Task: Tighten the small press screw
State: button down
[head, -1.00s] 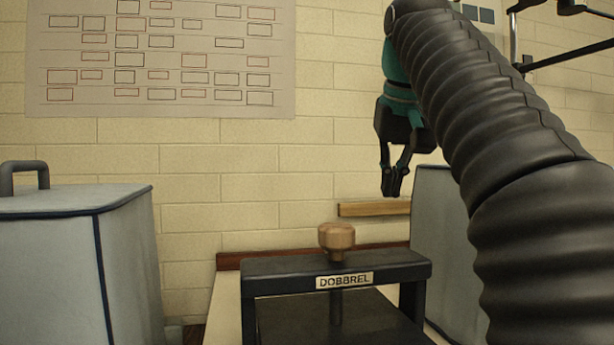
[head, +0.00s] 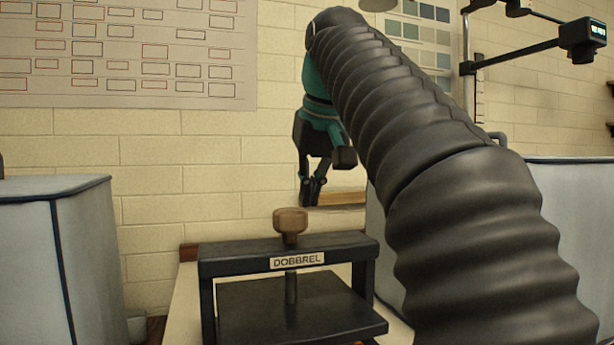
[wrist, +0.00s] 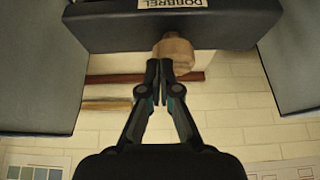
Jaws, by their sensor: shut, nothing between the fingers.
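The small press (head: 235,258) is a black frame with a "DOBBREL" label, standing upright in the lower middle of the head view. Its screw has a round wooden knob (head: 290,221) on top of the crossbar and a dark shaft (head: 291,288) below it, above a black plate (head: 300,318). My gripper (head: 311,198) hangs fingers down above and behind the press, slightly right of the knob. In the wrist view my gripper (wrist: 161,66) is shut and empty, its tips overlapping the view of the knob (wrist: 174,50); I cannot tell the gap.
Grey covered boxes stand left (head: 60,255) and right (head: 560,240) of the press. A wooden strip (head: 340,198) lies behind, near the brick wall. A black rail with a small device (head: 583,40) is at upper right. Open air surrounds the knob.

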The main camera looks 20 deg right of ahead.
jog(key=shift+f+b, duration=0.8)
jog(key=shift+f, duration=0.55)
jog(key=shift+w+a+p, duration=0.15)
jog(key=shift+w+p, duration=0.2)
jog(key=shift+w, duration=0.05)
jog(key=shift+s+a+r+p, duration=0.1)
jog(key=shift+s+a+p, duration=0.05)
jog(key=shift+a+p, duration=1.05)
jog(key=shift+a, duration=0.4)
dwell(0.6)
send_near(284, 228)
jog(key=shift+w+r, duration=0.3)
jog(key=shift+w, duration=0.2)
jog(key=shift+w+r, duration=0.3)
jog(key=shift+w, duration=0.2)
